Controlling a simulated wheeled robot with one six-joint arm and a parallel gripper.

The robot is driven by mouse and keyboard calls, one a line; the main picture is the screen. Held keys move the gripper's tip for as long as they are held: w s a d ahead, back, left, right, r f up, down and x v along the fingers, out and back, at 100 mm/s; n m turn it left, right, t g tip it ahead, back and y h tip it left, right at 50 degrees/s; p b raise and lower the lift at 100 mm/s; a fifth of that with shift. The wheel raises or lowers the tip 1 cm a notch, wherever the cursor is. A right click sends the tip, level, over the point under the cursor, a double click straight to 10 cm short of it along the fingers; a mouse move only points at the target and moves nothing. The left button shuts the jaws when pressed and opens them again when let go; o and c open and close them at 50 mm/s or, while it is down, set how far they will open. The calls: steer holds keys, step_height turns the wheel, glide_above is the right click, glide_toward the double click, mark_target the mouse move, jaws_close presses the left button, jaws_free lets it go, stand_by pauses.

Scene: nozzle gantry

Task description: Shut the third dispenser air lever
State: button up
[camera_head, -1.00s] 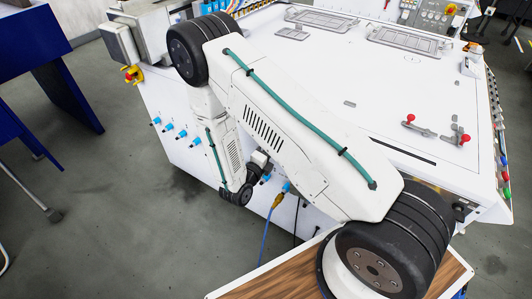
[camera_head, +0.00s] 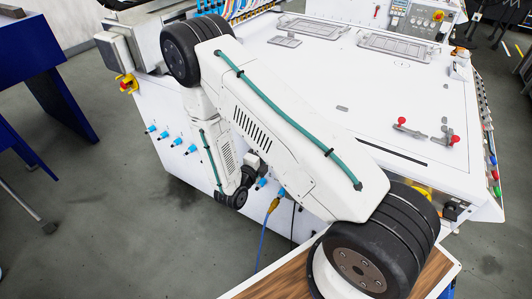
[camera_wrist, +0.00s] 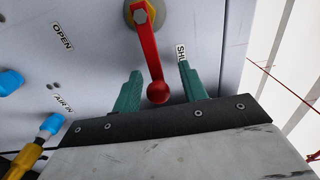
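A red lever (camera_wrist: 150,50) with a ball end (camera_wrist: 157,93) hangs from a brass-coloured pivot (camera_wrist: 143,13) on the pale panel in the wrist view. It points downward, tilted slightly right, between an OPEN label (camera_wrist: 62,37) on the left and a partly hidden SHUT label (camera_wrist: 182,50) on the right. My gripper (camera_wrist: 160,71) is open, one green finger on each side of the lever, with visible gaps to both. The right finger covers part of the SHUT label. In the head view the gripper and this lever are hidden by my arm.
Left of the lever are an AIR IN label (camera_wrist: 64,103) and a blue fitting (camera_wrist: 51,125) with a yellow connector (camera_wrist: 25,160). In the head view several blue fittings line the white machine's front (camera_head: 215,175). A blue cable (camera_head: 266,235) hangs there. The floor at left is partly clear.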

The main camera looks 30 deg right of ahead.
steer(key=v, duration=0.7)
steer(key=shift+s+a, duration=0.2)
steer(key=shift+a, duration=0.1)
stand_by(0.5)
steer(key=s+d+r+m+g+h, duration=0.1)
steer(key=s+d+r+m+g, duration=0.1)
steer(key=s+m+g, duration=0.55)
steer(key=s+a+r+m+y, duration=0.1)
steer(key=s+r+m+y, duration=0.4)
steer(key=r+m, duration=0.6)
steer(key=s+a+r+m+y, duration=0.2)
steer(key=s+r+m+y, duration=0.4)
steer(key=r+m, duration=0.5)
steer(key=s+a+r+m+y, duration=0.1)
steer(key=s+r+m+y, duration=0.4)
steer(key=r+m, duration=0.6)
steer(key=shift+s+a+r+m+t+y, duration=0.35)
steer(key=shift+s+m+y, duration=0.05)
steer(key=shift+m+y, duration=0.15)
